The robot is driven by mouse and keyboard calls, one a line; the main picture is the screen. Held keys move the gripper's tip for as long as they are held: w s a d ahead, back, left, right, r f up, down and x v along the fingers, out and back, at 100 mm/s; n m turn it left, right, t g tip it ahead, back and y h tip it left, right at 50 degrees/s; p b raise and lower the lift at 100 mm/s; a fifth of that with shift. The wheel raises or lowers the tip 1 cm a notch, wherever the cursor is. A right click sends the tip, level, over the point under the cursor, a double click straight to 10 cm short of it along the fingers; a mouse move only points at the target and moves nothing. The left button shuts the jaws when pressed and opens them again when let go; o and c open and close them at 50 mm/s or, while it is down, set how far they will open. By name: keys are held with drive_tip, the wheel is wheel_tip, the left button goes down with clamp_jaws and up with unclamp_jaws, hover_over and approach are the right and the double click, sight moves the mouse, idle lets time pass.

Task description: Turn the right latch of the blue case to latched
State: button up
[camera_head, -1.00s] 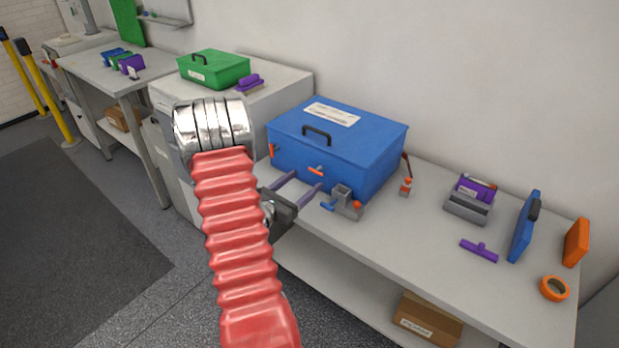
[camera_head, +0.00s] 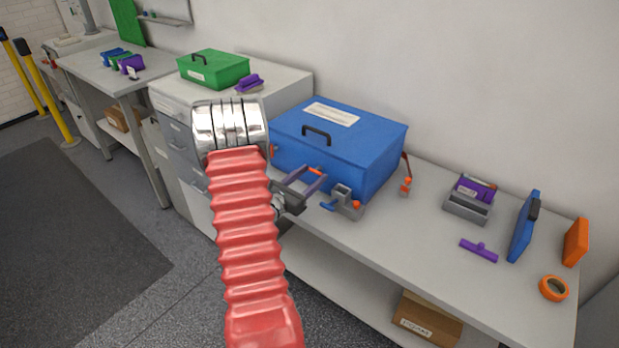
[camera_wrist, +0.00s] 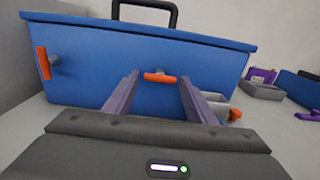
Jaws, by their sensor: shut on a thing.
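The blue case (camera_head: 345,140) stands closed on the bench, with a black handle on its lid. Its right latch (camera_wrist: 160,77) is an orange bar lying level on the front face; it also shows in the head view (camera_head: 317,171). Its left latch (camera_wrist: 44,63) is an orange bar standing upright. In the head view my gripper (camera_head: 303,181) is at the case front, partly behind my arm.
A small grey fixture with blue and orange parts (camera_head: 343,200) stands just right of my gripper. A grey holder (camera_head: 467,207), purple tool (camera_head: 479,250) and orange tape roll (camera_head: 555,288) lie farther right. The green case (camera_head: 213,70) is on the cabinet at left.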

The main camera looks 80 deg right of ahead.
drive_tip(key=c, duration=0.4)
drive_tip(key=shift+w, duration=0.1)
drive_tip(key=shift+c, duration=0.2)
drive_tip(key=shift+m, duration=0.3)
drive_tip(key=m, duration=1.7)
drive_tip(key=shift+m, duration=0.3)
